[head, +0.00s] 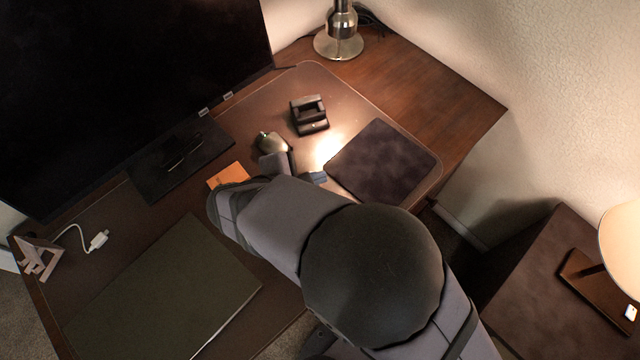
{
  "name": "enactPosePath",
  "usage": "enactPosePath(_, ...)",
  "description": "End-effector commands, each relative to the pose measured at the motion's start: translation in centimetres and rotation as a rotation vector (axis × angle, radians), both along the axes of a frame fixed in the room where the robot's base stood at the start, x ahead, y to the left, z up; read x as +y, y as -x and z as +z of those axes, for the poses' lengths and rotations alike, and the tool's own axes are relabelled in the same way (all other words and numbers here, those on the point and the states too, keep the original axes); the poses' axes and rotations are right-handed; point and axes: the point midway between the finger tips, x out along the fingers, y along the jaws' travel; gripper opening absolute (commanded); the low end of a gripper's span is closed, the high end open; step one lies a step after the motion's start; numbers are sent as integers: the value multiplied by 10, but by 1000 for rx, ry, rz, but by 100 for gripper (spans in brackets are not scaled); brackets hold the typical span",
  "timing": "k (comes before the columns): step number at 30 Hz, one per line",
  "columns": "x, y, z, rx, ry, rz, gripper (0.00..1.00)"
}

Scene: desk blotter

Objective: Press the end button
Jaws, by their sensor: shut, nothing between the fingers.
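I cannot make out a button marked as the end button. A small black device (310,115) with a raised back part stands on the blotter (352,92) near its far side. My arm comes in from the lower right and reaches over the blotter, with the wrist bent close to these objects.
A large monitor (120,80) stands at the left. An orange pad (228,175) lies near my forearm. A dark mat (384,160) is right of the wrist. A closed dark laptop-like slab (165,290) and white cable plug (98,240) lie nearer left. A metal lamp (340,42) stands behind.

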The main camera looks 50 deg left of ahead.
Motion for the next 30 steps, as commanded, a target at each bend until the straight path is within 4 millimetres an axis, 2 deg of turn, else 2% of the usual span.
enactPosePath(1, 0, 0, 9, 0, 0, 0, 0)
enactPosePath(7, 0, 0, 22, 0, 1, 1, 0)
enactPosePath(27, 0, 0, 22, -1, 1, 0, 0)
enactPosePath(30, -2, -5, 22, 0, 1, -11, 0)
